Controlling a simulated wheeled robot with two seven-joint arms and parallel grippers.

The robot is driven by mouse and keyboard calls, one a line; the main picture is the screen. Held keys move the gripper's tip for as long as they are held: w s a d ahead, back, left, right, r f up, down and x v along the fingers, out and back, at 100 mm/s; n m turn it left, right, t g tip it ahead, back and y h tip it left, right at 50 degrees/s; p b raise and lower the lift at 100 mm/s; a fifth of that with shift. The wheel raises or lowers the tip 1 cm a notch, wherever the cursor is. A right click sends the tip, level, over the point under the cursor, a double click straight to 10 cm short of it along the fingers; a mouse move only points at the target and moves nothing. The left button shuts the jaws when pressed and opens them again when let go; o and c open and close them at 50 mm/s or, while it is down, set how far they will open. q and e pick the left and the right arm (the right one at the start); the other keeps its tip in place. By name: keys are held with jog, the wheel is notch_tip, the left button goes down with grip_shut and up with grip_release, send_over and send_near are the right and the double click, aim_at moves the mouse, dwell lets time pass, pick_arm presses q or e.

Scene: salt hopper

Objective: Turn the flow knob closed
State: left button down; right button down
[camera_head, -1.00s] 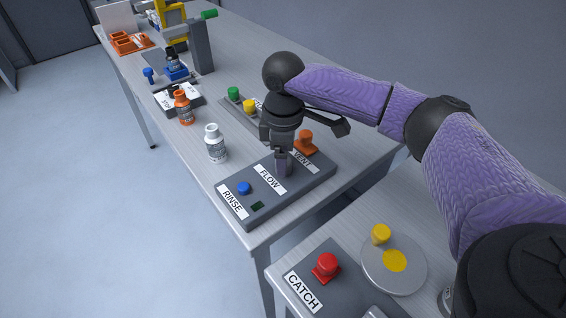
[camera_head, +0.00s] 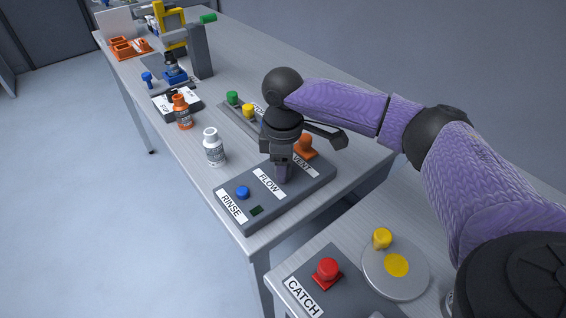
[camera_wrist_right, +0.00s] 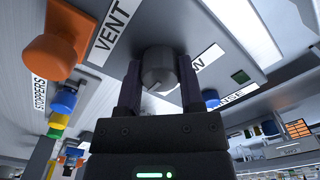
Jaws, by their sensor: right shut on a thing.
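The grey flow knob (camera_wrist_right: 158,70) sits on the dark grey panel (camera_head: 231,181), behind the FLOW label (camera_head: 268,181). My right gripper (camera_head: 283,172) points down at the panel. In the right wrist view its two dark fingers (camera_wrist_right: 160,88) lie on either side of the knob and are shut on it. A thin line mark shows on the knob's face. In the head view the fingers hide the knob. My left gripper is in neither view.
An orange knob (camera_head: 305,147) by the VENT label stands close behind the gripper. A blue button (camera_head: 242,192) by the RINSE label (camera_head: 231,207) is in front. A white bottle (camera_head: 214,149) and an orange bottle (camera_head: 182,112) stand to the left.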

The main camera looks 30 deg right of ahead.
jog(key=shift+r, duration=0.1)
jog(key=p, duration=0.2)
jog(key=n+p, duration=0.1)
jog(key=p, duration=0.1)
jog(key=shift+r+n, duration=0.3)
jog(key=n+p, duration=0.2)
jog(key=p, duration=0.1)
jog(key=shift+f+n+p, duration=0.15)
jog(key=shift+n+p, duration=0.15)
jog(key=n+p, duration=0.1)
jog(key=n, duration=0.1)
jog(key=shift+f+n, duration=0.15)
jog(key=shift+n, duration=0.15)
jog(key=n+p, duration=0.1)
jog(key=n, duration=0.2)
jog(key=shift+n, duration=0.3)
jog(key=n, duration=0.3)
jog(key=shift+f+n+p, duration=0.1)
jog(key=shift+n+p, duration=0.2)
jog(key=shift+p, duration=0.1)
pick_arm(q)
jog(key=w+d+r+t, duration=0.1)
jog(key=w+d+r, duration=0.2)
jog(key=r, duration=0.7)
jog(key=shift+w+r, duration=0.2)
pick_arm(e)
jog(key=shift+n, duration=1.9)
jog(key=shift+c, duration=1.1)
grip_release()
